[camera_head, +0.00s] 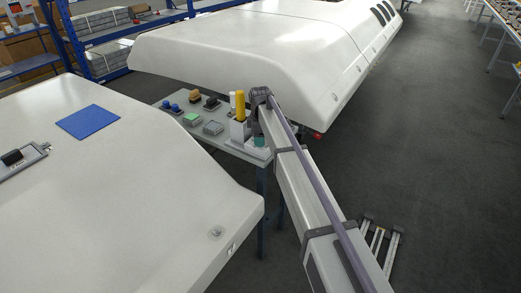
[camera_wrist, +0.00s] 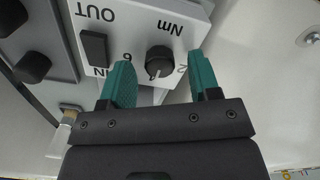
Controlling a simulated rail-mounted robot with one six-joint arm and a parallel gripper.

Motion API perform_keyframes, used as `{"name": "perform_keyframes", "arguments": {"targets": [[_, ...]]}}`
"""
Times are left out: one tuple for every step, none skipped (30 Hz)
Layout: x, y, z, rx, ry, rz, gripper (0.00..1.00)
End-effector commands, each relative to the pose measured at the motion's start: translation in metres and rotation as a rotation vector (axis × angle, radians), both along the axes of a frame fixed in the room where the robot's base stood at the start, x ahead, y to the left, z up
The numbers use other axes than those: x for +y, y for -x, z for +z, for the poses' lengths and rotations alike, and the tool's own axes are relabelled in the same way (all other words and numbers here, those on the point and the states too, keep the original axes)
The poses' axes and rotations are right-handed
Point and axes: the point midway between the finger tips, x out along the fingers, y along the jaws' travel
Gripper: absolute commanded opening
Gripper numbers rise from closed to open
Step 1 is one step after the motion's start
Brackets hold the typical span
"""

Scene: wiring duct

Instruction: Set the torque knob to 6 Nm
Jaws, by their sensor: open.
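The torque knob (camera_wrist: 159,61) is round and black, on a white box (camera_wrist: 140,14) printed upside down in the wrist view with "Nm", "IN" and "OUT". A "6" (camera_wrist: 127,57) is left of the knob and a "2" (camera_wrist: 182,69) right of it. A light mark on the knob points roughly down in the picture, between the two numbers. My gripper (camera_wrist: 162,65) is open, its teal fingers on either side of the knob; whether they touch it I cannot tell. In the head view my gripper (camera_head: 259,141) is over the table's right end, and the knob cannot be made out.
A black rocker switch (camera_wrist: 94,48) is on the box beside the left finger. A grey panel with dark knobs (camera_wrist: 34,66) is farther left. In the head view a yellow-handled item (camera_head: 240,104) stands close by on the grey table (camera_head: 224,141), between large white panels (camera_head: 130,190).

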Motion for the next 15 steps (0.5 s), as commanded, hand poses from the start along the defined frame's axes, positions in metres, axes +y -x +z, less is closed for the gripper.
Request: {"name": "perform_keyframes", "arguments": {"targets": [[-0.0001,0.0,-0.0093,0.0,0.0,0.0,0.57],[-0.0001,0.0,-0.0097,0.0,0.0,0.0,0.57],[-0.0001,0.0,-0.0093,0.0,0.0,0.0,0.57],[-0.0001,0.0,-0.0086,0.0,0.0,0.0,0.57],[-0.0001,0.0,-0.0078,0.0,0.0,0.0,0.57],[-0.0001,0.0,-0.0069,0.0,0.0,0.0,0.57],[-0.0001,0.0001,-0.0066,0.0,0.0,0.0,0.57],[-0.0001,0.0001,-0.0065,0.0,0.0,0.0,0.57],[-0.0001,0.0001,-0.0065,0.0,0.0,0.0,0.57],[-0.0001,0.0,-0.0065,0.0,0.0,0.0,0.54],[-0.0001,0.0,-0.0065,0.0,0.0,0.0,0.51],[-0.0001,0.0,-0.0065,0.0,0.0,0.0,0.47],[0.0,0.0,-0.0065,0.0,0.0,0.0,0.44],[0.0,0.0,-0.0065,0.0,0.0,0.0,0.41],[-0.0001,0.0001,-0.0065,0.0,0.0,-0.001,0.37]]}}
